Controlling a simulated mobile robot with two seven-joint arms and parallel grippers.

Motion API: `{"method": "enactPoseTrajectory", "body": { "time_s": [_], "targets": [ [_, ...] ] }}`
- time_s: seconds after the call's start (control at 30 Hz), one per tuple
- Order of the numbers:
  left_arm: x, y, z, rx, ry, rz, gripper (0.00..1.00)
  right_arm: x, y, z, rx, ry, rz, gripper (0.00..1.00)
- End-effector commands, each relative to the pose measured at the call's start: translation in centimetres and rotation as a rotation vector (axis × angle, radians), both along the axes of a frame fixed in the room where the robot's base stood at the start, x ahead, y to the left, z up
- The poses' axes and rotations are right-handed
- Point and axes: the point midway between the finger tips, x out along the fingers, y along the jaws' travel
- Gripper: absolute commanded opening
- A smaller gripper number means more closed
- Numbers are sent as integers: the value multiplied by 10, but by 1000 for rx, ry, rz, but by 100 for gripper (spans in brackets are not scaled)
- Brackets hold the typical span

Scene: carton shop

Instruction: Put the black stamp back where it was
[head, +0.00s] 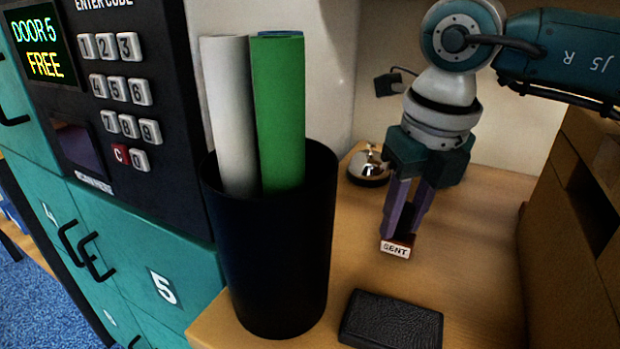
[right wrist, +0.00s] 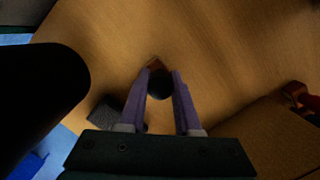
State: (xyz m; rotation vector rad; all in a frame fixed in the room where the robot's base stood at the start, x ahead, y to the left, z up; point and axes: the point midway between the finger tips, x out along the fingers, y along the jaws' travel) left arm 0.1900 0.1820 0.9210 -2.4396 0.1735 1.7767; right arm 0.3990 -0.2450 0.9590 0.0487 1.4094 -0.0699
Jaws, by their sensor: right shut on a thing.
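My right gripper (head: 408,203) points down over the wooden counter and is shut on a stamp (head: 396,249). The stamp has a white label reading SENT on a reddish-brown base. In the right wrist view, the stamp's round black knob (right wrist: 160,84) sits between the two purple fingers (right wrist: 160,90). The stamp looks upright; I cannot tell whether its base touches the counter. A flat black pad (head: 391,322) lies in front of it, near the counter's front. My left gripper is not in view.
A black bin (head: 270,240) with a white roll (head: 228,115) and a green roll (head: 278,115) stands left of the gripper. A silver bell (head: 369,165) is behind. Cardboard (head: 570,235) borders the right. Bare counter (head: 470,245) lies right of the stamp. A red object (right wrist: 298,95) shows in the wrist view.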

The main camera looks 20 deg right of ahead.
Motion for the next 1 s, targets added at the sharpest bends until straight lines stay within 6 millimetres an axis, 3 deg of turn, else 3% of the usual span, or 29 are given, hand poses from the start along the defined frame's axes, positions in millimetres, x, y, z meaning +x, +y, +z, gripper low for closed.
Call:
{"method": "enactPoseTrajectory", "body": {
  "time_s": [0.37, 0.4, 0.63, 1.0],
  "targets": [
    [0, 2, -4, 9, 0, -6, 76, 0, 0, -6, 0, -1, 0, 0],
    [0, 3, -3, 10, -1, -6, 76, 0, 0, -5, 0, -1, 0, 34],
    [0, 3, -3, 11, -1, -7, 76, 0, 0, -5, 0, -1, 0, 60],
    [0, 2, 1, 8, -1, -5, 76, 0, 0, 4, 1, -3, 0, 62]
  ]
}}
